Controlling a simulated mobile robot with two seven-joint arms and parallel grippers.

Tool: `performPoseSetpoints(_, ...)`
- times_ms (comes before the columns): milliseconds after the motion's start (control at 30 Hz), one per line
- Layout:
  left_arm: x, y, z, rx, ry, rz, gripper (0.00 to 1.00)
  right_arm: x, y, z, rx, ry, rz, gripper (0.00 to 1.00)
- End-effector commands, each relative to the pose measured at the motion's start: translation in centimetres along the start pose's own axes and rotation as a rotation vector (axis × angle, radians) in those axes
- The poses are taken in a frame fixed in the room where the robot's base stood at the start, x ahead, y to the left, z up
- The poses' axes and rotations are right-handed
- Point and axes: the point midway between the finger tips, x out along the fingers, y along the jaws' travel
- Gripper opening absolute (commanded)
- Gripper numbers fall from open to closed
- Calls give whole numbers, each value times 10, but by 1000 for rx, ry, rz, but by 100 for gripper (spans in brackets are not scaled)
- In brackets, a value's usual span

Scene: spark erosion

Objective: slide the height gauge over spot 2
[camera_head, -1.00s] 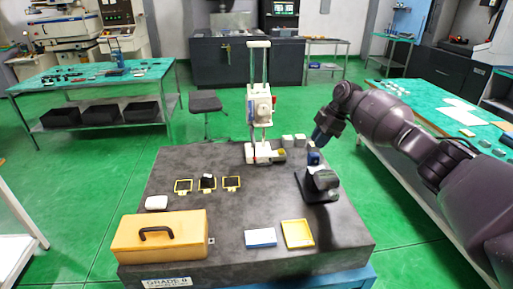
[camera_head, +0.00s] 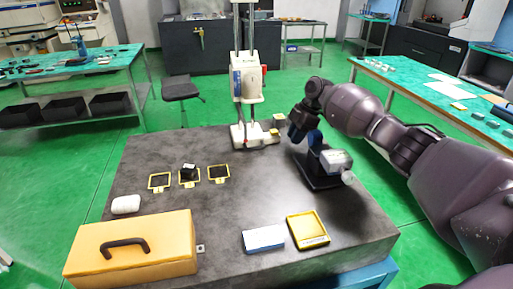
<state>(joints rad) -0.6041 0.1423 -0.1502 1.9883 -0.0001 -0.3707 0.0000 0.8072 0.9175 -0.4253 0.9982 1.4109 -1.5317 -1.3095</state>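The height gauge (camera_head: 249,82) stands upright at the back of the dark granite plate (camera_head: 262,196). It has a white base, two pale columns and a white dial head. Three yellow square frames lie in a row to its front left: a left one (camera_head: 160,181), a middle one (camera_head: 189,184) holding a small dark block (camera_head: 189,171), and a right one (camera_head: 218,173). Their labels are too small to read. My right gripper (camera_head: 296,134) points down just right of the gauge's base, apart from the columns. Its fingers are too dark and small to read. My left gripper is out of view.
A black stand with a grey-white instrument (camera_head: 335,160) is close to the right gripper. A tan case (camera_head: 132,246), white rounded item (camera_head: 126,205), blue-white box (camera_head: 263,238) and yellow tray (camera_head: 308,230) lie along the front. The plate's middle is clear.

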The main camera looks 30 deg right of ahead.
Motion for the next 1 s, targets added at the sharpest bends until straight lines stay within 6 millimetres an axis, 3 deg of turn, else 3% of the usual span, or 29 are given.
performPoseSetpoints(167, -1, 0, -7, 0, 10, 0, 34, 4, 0, -14, -4, 1, 1, 23)
performPoseSetpoints(800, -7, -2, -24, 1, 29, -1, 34, 43, 0, -109, -4, 1, 1, 23)
performPoseSetpoints(1000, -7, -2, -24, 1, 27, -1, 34, 56, 0, -111, 0, 0, -1, 23)
